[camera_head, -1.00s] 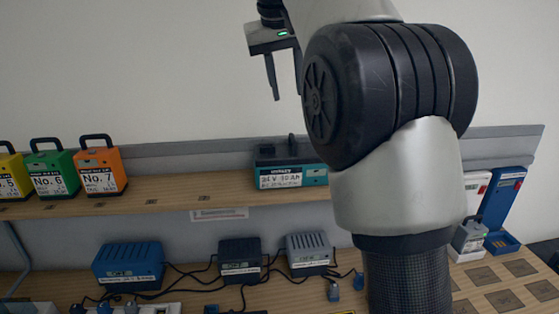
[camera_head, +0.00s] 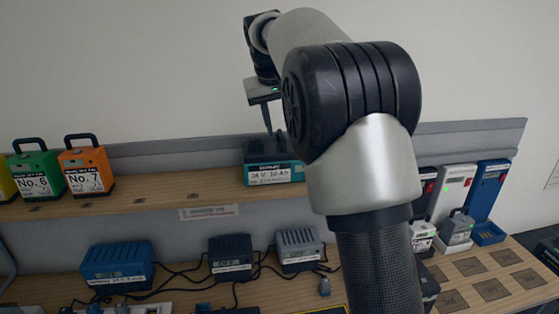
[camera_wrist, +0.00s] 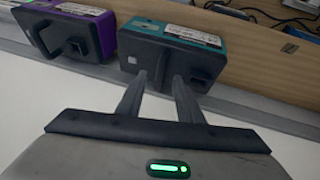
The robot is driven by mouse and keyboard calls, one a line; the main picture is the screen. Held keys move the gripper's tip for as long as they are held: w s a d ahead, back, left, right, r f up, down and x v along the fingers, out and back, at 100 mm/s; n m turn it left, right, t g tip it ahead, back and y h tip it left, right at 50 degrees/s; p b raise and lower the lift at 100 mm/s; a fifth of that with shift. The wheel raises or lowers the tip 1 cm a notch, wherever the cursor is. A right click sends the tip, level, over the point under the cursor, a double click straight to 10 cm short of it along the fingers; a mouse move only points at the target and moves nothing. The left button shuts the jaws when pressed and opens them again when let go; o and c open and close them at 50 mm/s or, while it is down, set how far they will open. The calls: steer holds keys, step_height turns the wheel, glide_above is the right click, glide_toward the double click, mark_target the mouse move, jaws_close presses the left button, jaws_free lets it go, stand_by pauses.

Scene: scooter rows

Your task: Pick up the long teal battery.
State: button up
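The long teal battery (camera_head: 273,172) stands on the wooden shelf, with a white label on its front and a dark top. In the head view my arm hides its right end. It also shows in the wrist view (camera_wrist: 213,47), just beyond my fingertips. My gripper (camera_head: 270,130) points down above the battery. In the wrist view my gripper (camera_wrist: 160,77) is open, its two dark fingers apart with nothing held between them. The fingertips overlap the battery's near edge in that picture; I cannot tell whether they touch it.
A purple battery (camera_wrist: 72,32) stands beside the teal one. Green (camera_head: 37,175) and orange (camera_head: 86,170) batteries stand further left on the shelf. A grey rail (camera_wrist: 255,112) runs behind the shelf. Chargers with cables, including a blue one (camera_head: 118,265), sit on the lower board.

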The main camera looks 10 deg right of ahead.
mark_target(281, 133)
steer(key=shift+x, duration=1.55)
steer(key=shift+w+r, duration=0.1)
steer(key=shift+w, duration=0.05)
jaws_close()
steer(key=shift+w+r, duration=0.15)
steer(key=shift+r, duration=0.05)
